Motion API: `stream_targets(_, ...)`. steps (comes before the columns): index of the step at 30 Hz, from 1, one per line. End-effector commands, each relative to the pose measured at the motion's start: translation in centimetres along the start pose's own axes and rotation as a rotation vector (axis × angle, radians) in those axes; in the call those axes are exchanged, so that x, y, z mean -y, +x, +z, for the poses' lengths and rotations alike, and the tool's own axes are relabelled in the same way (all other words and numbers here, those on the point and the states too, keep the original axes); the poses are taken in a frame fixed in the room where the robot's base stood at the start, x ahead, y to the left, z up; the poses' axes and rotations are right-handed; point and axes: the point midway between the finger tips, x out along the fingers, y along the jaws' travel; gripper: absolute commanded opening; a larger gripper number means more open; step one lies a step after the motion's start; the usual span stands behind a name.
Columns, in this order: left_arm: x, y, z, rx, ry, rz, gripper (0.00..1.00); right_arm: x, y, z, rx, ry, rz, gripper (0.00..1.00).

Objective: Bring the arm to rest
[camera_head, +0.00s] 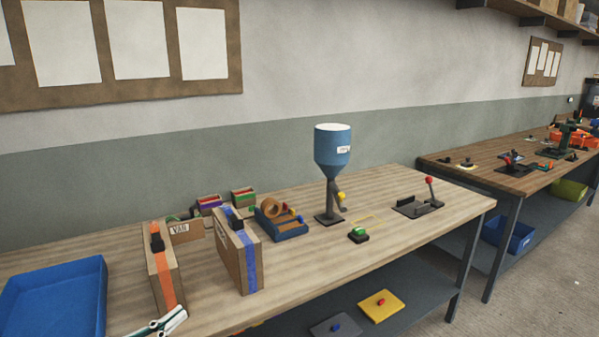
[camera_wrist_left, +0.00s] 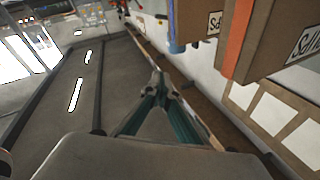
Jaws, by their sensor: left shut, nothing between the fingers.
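My left gripper (camera_head: 176,316) shows at the bottom left of the head view, partly cut off by the lower edge, in front of the orange-striped box (camera_head: 162,272). It is shut and empty. In the left wrist view its green fingers (camera_wrist_left: 158,86) meet at the tips with nothing between them. The orange-striped box also shows in the left wrist view (camera_wrist_left: 262,38), apart from the fingers. My right gripper is in neither view.
A blue tray (camera_head: 88,302) is left of the gripper. A blue-striped box (camera_head: 232,252), a blue parts holder (camera_head: 283,229), a blue hopper (camera_head: 332,150) and a red-knobbed lever (camera_head: 430,190) stand farther right. The bench's front right is clear.

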Motion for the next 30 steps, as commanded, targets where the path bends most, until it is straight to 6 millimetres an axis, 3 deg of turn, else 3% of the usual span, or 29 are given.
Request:
stream_targets(3,-3.9,-2.9,6.6,0.160,-0.078,-0.201,0.00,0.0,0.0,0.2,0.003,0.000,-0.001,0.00)
stream_targets(6,-7.7,-5.8,11.4,0.330,-0.124,-0.294,0.00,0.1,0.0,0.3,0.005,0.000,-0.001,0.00)
stream_targets(9,-12.3,-8.8,15.2,0.499,-0.170,-0.327,0.00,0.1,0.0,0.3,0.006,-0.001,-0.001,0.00)
stream_targets(12,-16.9,-11.5,17.8,0.642,-0.213,-0.322,0.00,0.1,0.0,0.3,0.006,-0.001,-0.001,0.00)
stream_targets(15,-20.7,-13.4,19.2,0.745,-0.248,-0.297,0.00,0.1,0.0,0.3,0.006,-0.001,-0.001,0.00)
stream_targets(19,-23.6,-14.8,20.0,0.818,-0.273,-0.267,0.00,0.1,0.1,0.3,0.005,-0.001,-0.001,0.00)
stream_targets(30,-24.5,-15.2,20.2,0.839,-0.279,-0.255,0.00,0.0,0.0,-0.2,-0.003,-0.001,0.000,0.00)
